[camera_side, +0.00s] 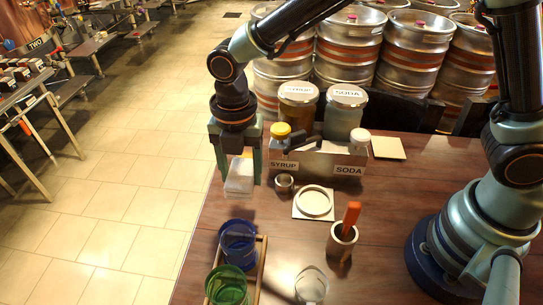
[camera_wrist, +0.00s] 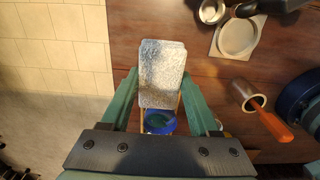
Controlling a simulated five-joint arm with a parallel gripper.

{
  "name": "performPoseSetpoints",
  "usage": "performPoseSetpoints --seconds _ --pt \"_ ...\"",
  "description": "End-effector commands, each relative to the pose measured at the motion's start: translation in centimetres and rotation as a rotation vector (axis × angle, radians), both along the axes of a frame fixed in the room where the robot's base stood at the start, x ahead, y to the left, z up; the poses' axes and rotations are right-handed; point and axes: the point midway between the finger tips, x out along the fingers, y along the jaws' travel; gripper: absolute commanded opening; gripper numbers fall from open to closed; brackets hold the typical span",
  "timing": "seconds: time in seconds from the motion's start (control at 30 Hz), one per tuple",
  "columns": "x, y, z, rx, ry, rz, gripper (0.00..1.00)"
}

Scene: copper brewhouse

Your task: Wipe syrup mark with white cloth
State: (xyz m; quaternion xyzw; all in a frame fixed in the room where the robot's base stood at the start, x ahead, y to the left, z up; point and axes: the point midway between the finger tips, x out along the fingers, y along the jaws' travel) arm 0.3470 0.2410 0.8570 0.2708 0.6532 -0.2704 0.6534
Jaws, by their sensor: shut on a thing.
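My gripper (camera_side: 239,172) is above the table's left edge, pointing down, with its green fingers shut on a white cloth (camera_side: 238,186). The cloth looks like a folded, pale pad and hangs just below the fingertips, apparently clear of the wood. In the wrist view the cloth (camera_wrist: 162,72) sticks out past the fingers, with a mottled, partly shaded face. I cannot make out a syrup mark on the table in either view; the cloth and gripper hide part of the surface.
A blue cup (camera_side: 238,243) and green cup (camera_side: 229,286) stand in a wooden rack at the near left. A round coaster (camera_side: 315,203), small metal cup (camera_side: 284,183), holder with an orange-handled tool (camera_side: 342,241) and clear glass (camera_side: 311,285) are to the right. Labelled SYRUP and SODA jars stand behind.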

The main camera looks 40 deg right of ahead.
Motion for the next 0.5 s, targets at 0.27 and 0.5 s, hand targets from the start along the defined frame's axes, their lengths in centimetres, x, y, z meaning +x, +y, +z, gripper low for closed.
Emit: performPoseSetpoints --seconds 0.27,0.5 --pt "0.0 0.0 -1.6 -0.001 0.001 0.000 0.17" --pt "0.0 0.0 -2.8 -0.001 0.001 0.000 0.17"
